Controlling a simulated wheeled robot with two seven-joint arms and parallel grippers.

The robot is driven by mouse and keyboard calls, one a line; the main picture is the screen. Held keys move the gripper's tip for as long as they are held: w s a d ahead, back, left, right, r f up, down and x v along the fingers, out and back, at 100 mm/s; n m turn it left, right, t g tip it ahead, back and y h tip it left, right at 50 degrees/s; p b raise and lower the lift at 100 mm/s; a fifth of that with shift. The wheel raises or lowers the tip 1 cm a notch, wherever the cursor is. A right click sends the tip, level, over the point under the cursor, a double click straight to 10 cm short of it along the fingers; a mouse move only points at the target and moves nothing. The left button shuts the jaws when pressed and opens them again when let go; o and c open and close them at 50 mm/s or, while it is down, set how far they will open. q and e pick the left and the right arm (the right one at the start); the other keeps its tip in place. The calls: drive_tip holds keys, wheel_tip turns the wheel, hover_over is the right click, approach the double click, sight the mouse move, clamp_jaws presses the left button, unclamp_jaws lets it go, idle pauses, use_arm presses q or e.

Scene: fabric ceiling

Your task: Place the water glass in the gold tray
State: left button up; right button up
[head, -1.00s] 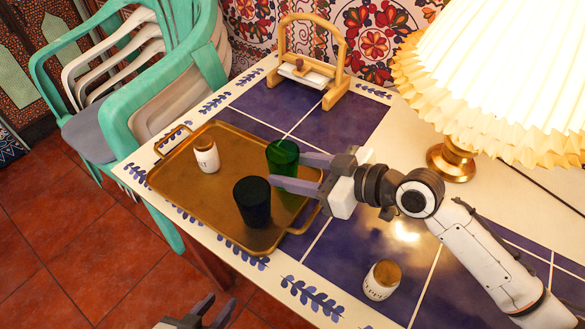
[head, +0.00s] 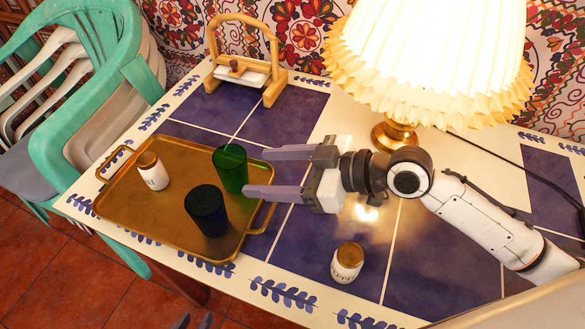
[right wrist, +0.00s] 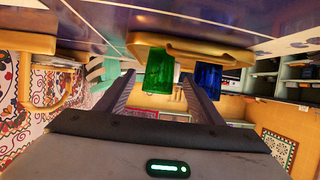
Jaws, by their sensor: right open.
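A green glass (head: 230,168) and a dark blue glass (head: 207,210) stand upright on the gold tray (head: 178,158); I cannot tell which one is called the water glass. Both also show upside down in the right wrist view, green (right wrist: 160,70) and blue (right wrist: 208,76). My right gripper (head: 256,171) is open and empty just right of the green glass, its fingers apart over the tray's right edge and pointing at the glasses. Only the tips of my left gripper (head: 194,321) show at the bottom edge of the head view, apart from each other and far from the glasses.
A white jar with a brown lid (head: 152,171) stands on the tray's left part. A similar jar (head: 347,262) stands on the tiled table to the right of the tray. A wooden napkin holder (head: 245,68) is at the back. A pleated lamp (head: 432,62) stands behind my right arm.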

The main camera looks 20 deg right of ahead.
drive_tip(key=v, duration=0.6)
